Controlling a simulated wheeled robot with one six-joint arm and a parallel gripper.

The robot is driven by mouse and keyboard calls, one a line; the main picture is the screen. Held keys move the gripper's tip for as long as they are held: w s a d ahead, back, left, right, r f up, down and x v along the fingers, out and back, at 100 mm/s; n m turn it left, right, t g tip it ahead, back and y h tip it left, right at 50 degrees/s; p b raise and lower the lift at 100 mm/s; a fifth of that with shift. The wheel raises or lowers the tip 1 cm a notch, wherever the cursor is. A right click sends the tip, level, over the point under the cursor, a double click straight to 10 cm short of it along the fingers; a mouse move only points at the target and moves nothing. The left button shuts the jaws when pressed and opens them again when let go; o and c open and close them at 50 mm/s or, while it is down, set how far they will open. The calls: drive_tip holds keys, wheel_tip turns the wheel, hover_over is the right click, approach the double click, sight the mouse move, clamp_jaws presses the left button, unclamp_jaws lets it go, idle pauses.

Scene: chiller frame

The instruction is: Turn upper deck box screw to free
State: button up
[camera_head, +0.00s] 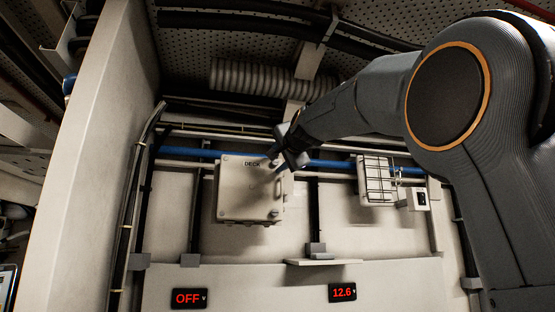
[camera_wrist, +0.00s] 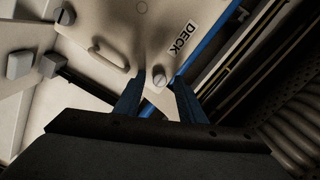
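The deck box (camera_head: 243,200) is a pale box on the wall, marked DECK, left of centre in the head view. In the wrist view its lid (camera_wrist: 130,25) fills the upper middle. The upper deck box screw (camera_wrist: 159,79) is a round slotted knob near the lid's edge. My gripper (camera_wrist: 160,88) is open, with one blue finger to each side of the screw in the picture. I cannot tell whether the fingers touch it. In the head view my gripper (camera_head: 276,162) is over the box's upper right corner and hides the screw.
A lid handle (camera_wrist: 108,56) and another knob (camera_wrist: 66,17) show in the wrist view. A blue pipe (camera_head: 330,163) runs behind the box. A caged fixture (camera_head: 377,180) is to the right.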

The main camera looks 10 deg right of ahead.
clamp_jaws()
drive_tip(key=shift+n, duration=0.3)
drive_tip(key=n+b, duration=0.1)
drive_tip(key=n, duration=0.1)
drive_tip(key=shift+n, duration=0.3)
drive_tip(key=n+b, duration=0.1)
drive_tip(key=n, duration=0.4)
drive_tip(key=shift+g, duration=0.3)
drive_tip(key=n+b, duration=0.1)
drive_tip(key=n, duration=0.3)
drive_tip(key=shift+n+h, duration=0.6)
drive_tip(key=shift+n, duration=1.8)
